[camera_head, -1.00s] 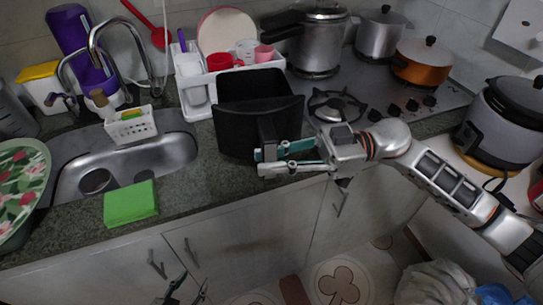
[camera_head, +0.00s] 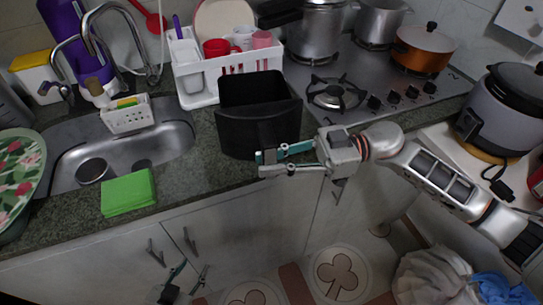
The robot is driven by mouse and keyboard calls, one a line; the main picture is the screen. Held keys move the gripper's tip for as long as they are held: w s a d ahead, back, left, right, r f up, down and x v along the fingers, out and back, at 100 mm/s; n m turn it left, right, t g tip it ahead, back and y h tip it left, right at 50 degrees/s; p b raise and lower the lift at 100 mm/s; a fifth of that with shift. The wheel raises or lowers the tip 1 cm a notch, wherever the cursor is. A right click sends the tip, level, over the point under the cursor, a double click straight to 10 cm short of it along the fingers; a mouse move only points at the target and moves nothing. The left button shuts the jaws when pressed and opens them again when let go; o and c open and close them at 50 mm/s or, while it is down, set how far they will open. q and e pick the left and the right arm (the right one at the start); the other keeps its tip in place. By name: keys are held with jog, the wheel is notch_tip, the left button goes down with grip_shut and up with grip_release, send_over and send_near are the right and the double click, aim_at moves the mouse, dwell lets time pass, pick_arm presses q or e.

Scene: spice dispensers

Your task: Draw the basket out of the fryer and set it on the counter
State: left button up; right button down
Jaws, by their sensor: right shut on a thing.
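The black basket (camera_head: 262,128) is upright at the counter's front, before the dish rack. I cannot tell whether its bottom touches the counter. My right gripper (camera_head: 268,163) is shut on the basket's handle, low on its front side; the fingers hide most of the handle. My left gripper (camera_head: 190,270) is low in the picture, in front of the cabinet doors, with its fingers apart and empty. The fryer is not recognisable in view. The counter (camera_head: 190,172) has a bare stretch left of the basket.
A white dish rack (camera_head: 198,88) with cups stands behind the basket. The stove (camera_head: 335,93) with pots is to the right. The sink (camera_head: 150,150) and a green cloth or sponge (camera_head: 128,192) are to the left. A rice cooker (camera_head: 505,110) stands far right.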

jog(key=shift+f, duration=0.15)
jog(key=c, duration=1.8)
grip_release()
jog(key=shift+f, duration=0.1)
jog(key=d, duration=0.4)
jog(key=w+d, duration=0.1)
jog(key=d, duration=0.7)
jog(key=shift+w, duration=0.25)
